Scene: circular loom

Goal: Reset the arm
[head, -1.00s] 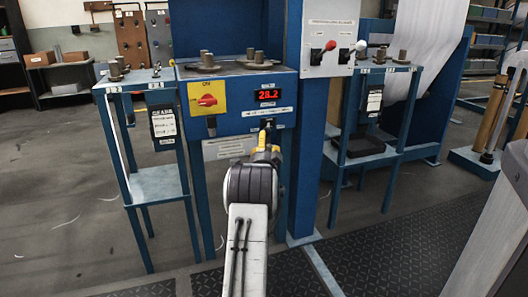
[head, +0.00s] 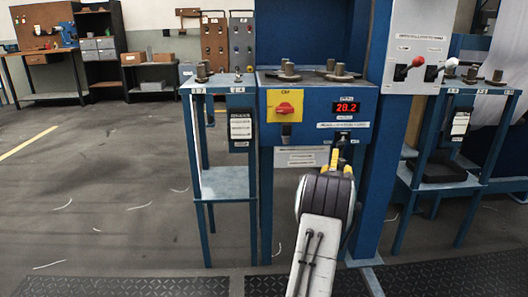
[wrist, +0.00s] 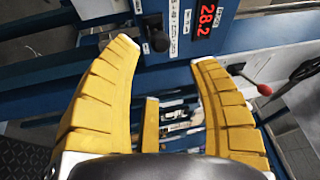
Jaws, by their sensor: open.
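My arm reaches up from the bottom of the head view toward the front of the blue machine (head: 230,184). My gripper (head: 340,155) is in front of the machine, just below the red 28.2 display (head: 347,107). In the wrist view my gripper (wrist: 160,50) has its yellow fingers spread wide with nothing between them. A small black knob (wrist: 159,41) on the panel shows beyond the fingertips. I cannot tell the exact gap between fingertips and panel.
A yellow plate with a red rotary switch (head: 284,108) is on the panel. A red-knobbed lever (head: 407,70) is to the right. Blue stands flank the panel, the left one with a lower shelf (head: 224,183). Open grey floor (head: 90,200) lies left.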

